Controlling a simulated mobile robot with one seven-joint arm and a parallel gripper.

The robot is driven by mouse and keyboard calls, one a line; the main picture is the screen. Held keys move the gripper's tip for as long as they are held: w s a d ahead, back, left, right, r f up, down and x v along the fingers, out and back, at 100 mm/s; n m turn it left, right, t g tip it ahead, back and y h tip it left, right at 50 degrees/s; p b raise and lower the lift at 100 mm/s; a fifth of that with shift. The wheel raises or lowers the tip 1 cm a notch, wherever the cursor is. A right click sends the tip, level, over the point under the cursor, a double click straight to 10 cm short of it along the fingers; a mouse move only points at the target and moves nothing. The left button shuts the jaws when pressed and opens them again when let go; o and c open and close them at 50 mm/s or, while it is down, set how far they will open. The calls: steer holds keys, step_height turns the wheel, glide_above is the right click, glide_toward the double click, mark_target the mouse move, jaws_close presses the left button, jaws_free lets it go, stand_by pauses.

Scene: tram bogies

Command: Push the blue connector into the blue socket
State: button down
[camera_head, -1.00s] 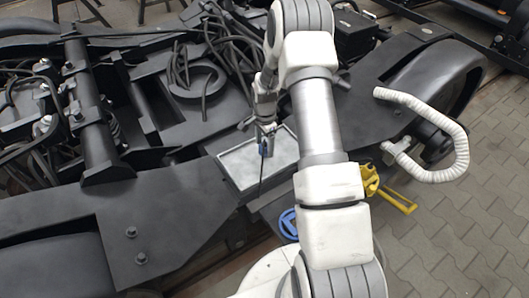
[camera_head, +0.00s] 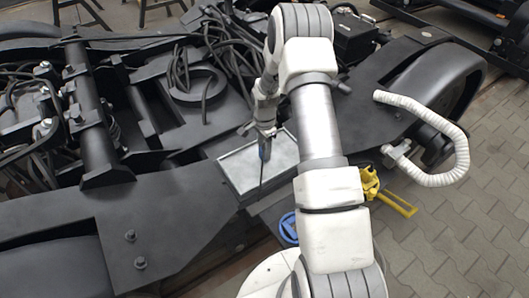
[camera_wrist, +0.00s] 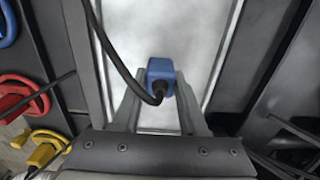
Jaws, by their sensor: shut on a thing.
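My gripper (camera_wrist: 158,102) is shut on the blue connector (camera_wrist: 160,71), which sits between its two fingers. A black cable (camera_wrist: 117,55) runs from the connector. I cannot tell whether the connector touches the panel. I cannot pick out the blue socket for certain in either view. A blue ring-shaped part (camera_head: 288,228) shows below the tray, and a blue part (camera_wrist: 6,22) shows at the wrist view's left edge.
The tray (camera_head: 237,199) sits on the black bogie frame (camera_head: 150,215). Red (camera_wrist: 22,96) and yellow (camera_wrist: 42,150) ring-shaped parts lie left in the wrist view. A white ribbed hose (camera_head: 455,150) curves out at the right. Loose black cables (camera_head: 215,50) lie behind.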

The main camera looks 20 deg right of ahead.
steer(key=shift+r, duration=0.5)
step_height(320, 180, up, 4)
steer(key=shift+s+d+f+p, duration=0.1)
steer(key=shift+d+p, duration=0.05)
steer(key=shift+p, duration=0.85)
steer(key=s+d+r+p, duration=0.2)
steer(key=s+d+r, duration=0.4)
steer(key=s+d, duration=0.1)
steer(key=shift+s+d+p, duration=0.15)
steer(key=shift+s+p, duration=0.2)
steer(key=shift+s, duration=0.5)
